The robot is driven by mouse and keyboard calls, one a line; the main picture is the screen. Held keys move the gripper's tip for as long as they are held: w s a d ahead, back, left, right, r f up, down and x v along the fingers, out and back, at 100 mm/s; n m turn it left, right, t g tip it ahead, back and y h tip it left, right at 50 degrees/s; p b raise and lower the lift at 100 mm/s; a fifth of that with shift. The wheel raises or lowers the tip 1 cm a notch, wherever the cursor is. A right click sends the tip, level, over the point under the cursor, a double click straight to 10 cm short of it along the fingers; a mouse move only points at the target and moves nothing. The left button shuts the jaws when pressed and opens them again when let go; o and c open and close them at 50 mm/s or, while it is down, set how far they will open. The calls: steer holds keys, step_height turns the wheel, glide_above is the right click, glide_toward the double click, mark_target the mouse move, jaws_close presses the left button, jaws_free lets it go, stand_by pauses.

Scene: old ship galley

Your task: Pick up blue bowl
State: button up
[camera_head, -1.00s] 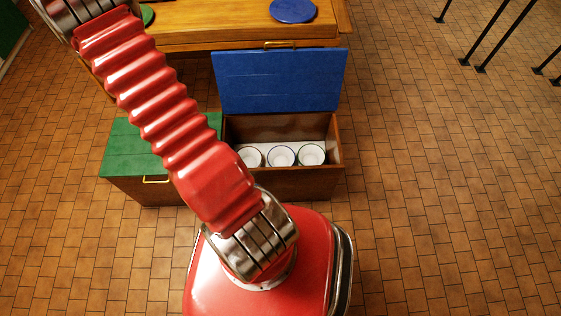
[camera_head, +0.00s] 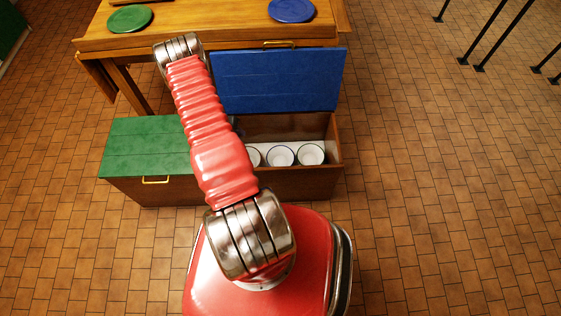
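Three white bowls with thin dark rims stand in a row in the open right compartment of a wooden chest (camera_head: 300,185). The middle bowl (camera_head: 280,156) has a bluish rim; the right bowl (camera_head: 311,155) has a darker one. The left bowl (camera_head: 255,157) is partly hidden by my red arm. Which of them is the blue bowl is hard to tell from the small rims. My gripper cannot be made out; my arm rises from my base to a metal joint over the table edge, and what lies beyond that joint is hidden.
The blue lid (camera_head: 278,80) stands open behind the compartment. The green lid (camera_head: 145,146) on the left is shut. Behind is a wooden table (camera_head: 215,25) with a green disc (camera_head: 129,18) and a blue disc (camera_head: 291,9).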

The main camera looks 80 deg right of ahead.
mark_target(268, 158)
steer(key=s+a+f+n, duration=0.2)
steer(key=s+f, duration=0.5)
steer(key=f, duration=0.3)
steer(key=shift+s+a+f+y, duration=0.2)
steer(key=shift+s+a+y, duration=0.05)
steer(key=shift+a+y, duration=0.15)
steer(key=shift+x, duration=4.3)
steer(key=shift+s, duration=0.15)
steer(key=shift+x, duration=2.55)
steer(key=shift+s+d+r, duration=0.1)
steer(key=shift+c, duration=0.6)
jaws_close()
